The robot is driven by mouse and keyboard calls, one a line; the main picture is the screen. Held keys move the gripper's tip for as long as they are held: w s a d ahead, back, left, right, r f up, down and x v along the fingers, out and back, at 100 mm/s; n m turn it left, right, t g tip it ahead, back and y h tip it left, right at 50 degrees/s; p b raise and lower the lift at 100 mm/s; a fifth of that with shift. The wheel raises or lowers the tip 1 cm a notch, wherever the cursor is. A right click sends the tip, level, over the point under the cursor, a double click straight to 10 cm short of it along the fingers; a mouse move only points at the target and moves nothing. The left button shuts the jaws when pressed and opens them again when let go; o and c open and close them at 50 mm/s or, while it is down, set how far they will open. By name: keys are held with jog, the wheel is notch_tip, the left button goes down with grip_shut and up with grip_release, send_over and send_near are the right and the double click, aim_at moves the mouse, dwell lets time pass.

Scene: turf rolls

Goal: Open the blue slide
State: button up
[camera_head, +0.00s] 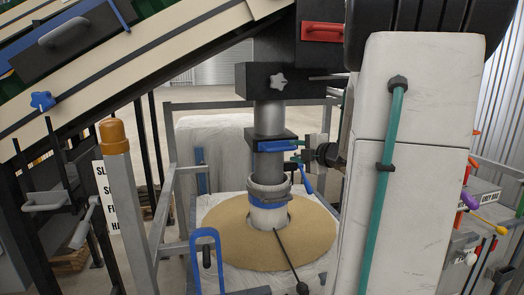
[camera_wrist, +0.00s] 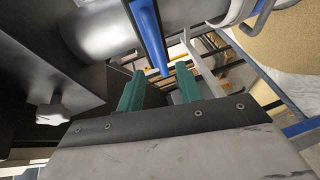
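The blue slide (camera_head: 278,146) is a flat blue bar handle on a dark block around the grey vertical pipe. In the wrist view the blue bar (camera_wrist: 150,35) runs down from the top edge. My gripper (camera_head: 298,151) is just right of the slide's right end in the head view. In the wrist view my gripper (camera_wrist: 160,69) has its two green fingers apart, with the bar's near end between them. A gap shows on each side of the bar. I cannot tell how deep the bar sits between the fingers.
A red handle (camera_head: 322,31) is above, and a star knob (camera_head: 278,81) is on the dark box over the pipe. A small blue lever (camera_head: 305,180) hangs below my gripper. A tan disc (camera_head: 225,235) surrounds the pipe's foot. A metal frame (camera_head: 170,180) stands left.

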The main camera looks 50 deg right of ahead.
aim_at(283, 150)
jog(key=x, duration=0.7)
jog(key=shift+w, duration=0.25)
grip_shut()
jog(key=shift+f, duration=0.1)
